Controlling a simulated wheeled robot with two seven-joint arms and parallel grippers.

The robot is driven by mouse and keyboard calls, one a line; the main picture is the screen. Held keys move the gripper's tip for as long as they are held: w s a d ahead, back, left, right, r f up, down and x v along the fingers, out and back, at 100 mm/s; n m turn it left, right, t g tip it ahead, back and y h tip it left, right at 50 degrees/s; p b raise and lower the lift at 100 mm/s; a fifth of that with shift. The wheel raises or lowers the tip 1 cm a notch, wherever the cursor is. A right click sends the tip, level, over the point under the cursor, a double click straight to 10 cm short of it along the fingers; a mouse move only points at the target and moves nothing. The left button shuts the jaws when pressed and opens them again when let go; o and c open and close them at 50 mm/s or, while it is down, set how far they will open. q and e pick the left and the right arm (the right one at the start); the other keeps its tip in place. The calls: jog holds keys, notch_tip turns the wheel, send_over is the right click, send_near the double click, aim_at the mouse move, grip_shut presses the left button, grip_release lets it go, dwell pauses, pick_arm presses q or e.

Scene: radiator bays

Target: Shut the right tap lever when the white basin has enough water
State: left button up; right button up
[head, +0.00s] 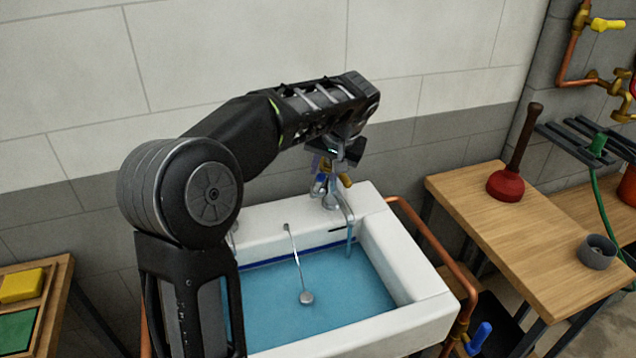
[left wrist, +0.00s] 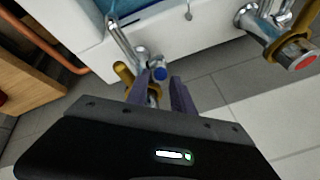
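The white basin (head: 400,328) holds blue water (head: 330,290) with its surface just under a dark blue line (head: 262,262) on the inner back wall. A thin stream runs from the spout of the right tap (head: 331,198). This tap shows a blue cap (left wrist: 160,73) and a yellow lever (left wrist: 123,75) in the left wrist view. My left gripper (head: 328,163) is above this tap. Its two fingers (left wrist: 163,92) are apart, with part of the tap and lever seen between them; I cannot tell whether they touch it. My right gripper is out of view.
The left tap, with red cap (left wrist: 302,61) and yellow lever (left wrist: 290,48), stands beside it. A plug chain (head: 296,258) hangs into the water. Copper pipe (head: 432,240) runs right of the basin.

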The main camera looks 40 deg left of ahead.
aim_at(319, 191)
pick_arm(q)
jog(key=x, duration=0.7)
jog(key=shift+w+a+f+p, duration=0.1)
jog(key=shift+a+f+p, duration=0.05)
jog(key=shift+f+p, duration=0.15)
grip_shut()
dwell(1.2)
